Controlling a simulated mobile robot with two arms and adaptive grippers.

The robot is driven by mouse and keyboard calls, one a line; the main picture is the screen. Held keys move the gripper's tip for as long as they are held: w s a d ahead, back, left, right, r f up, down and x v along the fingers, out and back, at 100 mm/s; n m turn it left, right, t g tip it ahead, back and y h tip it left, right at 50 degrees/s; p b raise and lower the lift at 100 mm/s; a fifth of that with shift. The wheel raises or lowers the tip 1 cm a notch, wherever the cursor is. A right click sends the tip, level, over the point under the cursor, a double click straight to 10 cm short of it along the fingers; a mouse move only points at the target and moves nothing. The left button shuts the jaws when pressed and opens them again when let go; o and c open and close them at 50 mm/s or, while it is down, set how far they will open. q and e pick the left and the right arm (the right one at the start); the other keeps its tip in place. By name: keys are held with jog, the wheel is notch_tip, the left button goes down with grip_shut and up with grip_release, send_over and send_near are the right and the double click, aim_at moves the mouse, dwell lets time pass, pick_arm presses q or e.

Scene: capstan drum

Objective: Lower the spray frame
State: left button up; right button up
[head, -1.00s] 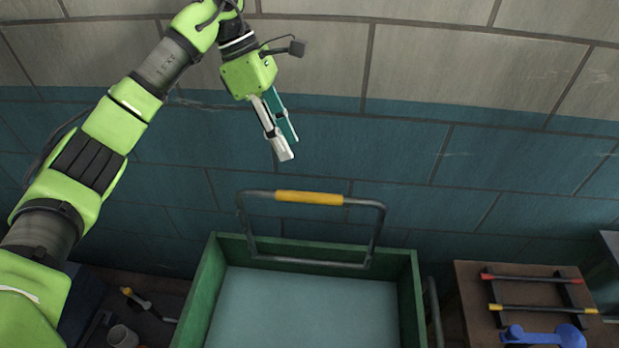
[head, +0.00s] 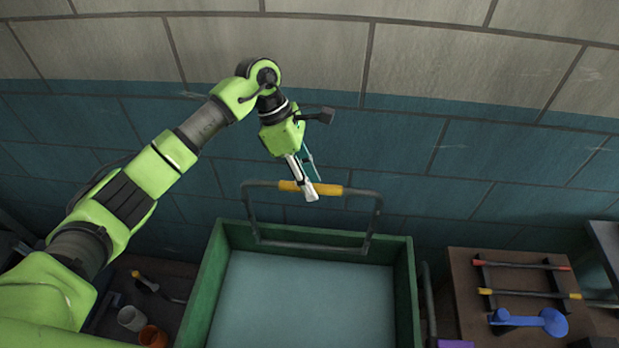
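The spray frame looks to be the grey tube frame (head: 376,222) that stands up at the back of the green tank (head: 405,290). Its top bar carries a yellow grip (head: 331,190). My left gripper (head: 314,188) points down at this grip, left of its right end. The pale finger crosses in front of the grip and the teal finger is on the far side. A gap shows between the fingers, so it looks open. I cannot tell whether either finger touches the bar. My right gripper is out of view.
The tank holds pale blue-grey liquid or a flat floor. At right a brown table (head: 465,320) bears a rack with red and yellow bars (head: 525,292) and a blue tool (head: 545,322). At lower left are a white cup (head: 131,318) and an orange cup (head: 153,337). A wall stands behind.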

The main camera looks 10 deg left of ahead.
pick_arm(q)
grip_shut()
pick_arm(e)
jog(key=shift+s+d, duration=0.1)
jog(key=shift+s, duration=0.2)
pick_arm(q)
jog(key=shift+s, duration=0.1)
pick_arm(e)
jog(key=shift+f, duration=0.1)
pick_arm(q)
jog(key=s+f+t+b, duration=0.1)
jog(key=s+f+b, duration=0.2)
jog(key=s+b, duration=0.3)
jog(key=s+f+t+b, duration=0.1)
jog(key=s+f+b, duration=0.2)
jog(key=s+b, duration=0.4)
jog(key=s, duration=0.5)
jog(key=shift+s+f+m+t, duration=0.25)
jog(key=shift+m+t, duration=0.05)
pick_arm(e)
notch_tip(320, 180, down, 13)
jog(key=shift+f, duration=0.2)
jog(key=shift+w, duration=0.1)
